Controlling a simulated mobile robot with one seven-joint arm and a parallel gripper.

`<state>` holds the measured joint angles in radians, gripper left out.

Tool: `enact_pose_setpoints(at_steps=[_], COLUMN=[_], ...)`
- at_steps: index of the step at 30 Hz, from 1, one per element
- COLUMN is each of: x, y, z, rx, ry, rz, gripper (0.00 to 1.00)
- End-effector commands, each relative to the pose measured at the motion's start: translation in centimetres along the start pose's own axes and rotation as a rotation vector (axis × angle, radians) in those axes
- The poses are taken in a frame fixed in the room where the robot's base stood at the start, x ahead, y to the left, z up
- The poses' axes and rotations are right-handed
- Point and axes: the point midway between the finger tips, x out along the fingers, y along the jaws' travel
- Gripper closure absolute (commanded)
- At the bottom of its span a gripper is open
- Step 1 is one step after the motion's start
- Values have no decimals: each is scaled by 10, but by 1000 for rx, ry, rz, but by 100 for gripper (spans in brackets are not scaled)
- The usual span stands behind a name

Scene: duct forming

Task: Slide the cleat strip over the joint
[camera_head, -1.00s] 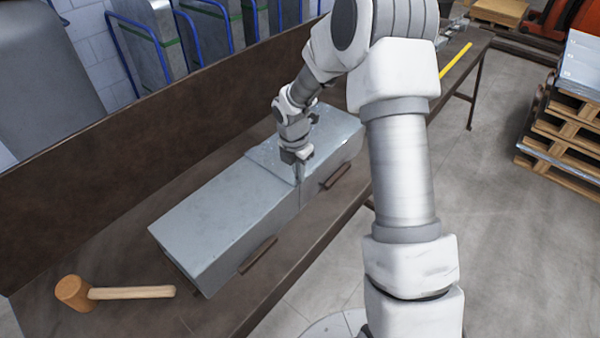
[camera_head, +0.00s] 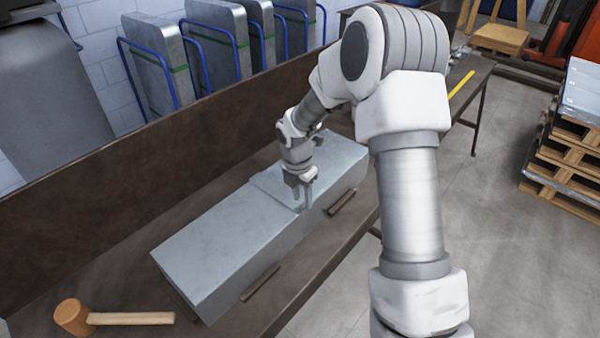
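Two grey sheet-metal duct sections lie end to end on the brown bench: the near one (camera_head: 220,245) and the far one (camera_head: 340,165). Their joint (camera_head: 302,212) crosses the top and runs down the front side. My gripper (camera_head: 302,205) points down at the joint, by the front top edge. Its two fingers show a small gap between them, so it looks open. I cannot make out the cleat strip apart from the ducts; the fingers cover part of the joint.
A mallet (camera_head: 75,317) lies on the bench at the lower left. Brown bars (camera_head: 260,283) sit along the ducts' front side. A brown backboard (camera_head: 160,150) stands behind. A yellow strip (camera_head: 461,84) lies on the far bench end.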

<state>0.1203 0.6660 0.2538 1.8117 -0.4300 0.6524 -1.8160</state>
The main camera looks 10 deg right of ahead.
Motion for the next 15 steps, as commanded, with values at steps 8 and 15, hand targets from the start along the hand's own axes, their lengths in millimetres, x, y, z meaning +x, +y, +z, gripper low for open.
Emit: enact_pose_setpoints(at_steps=[8,15], x=[-67,-122], y=[0,0], z=[2,1], rx=[2,1], ry=[-4,-4], rz=[5,4], gripper=[62,62])
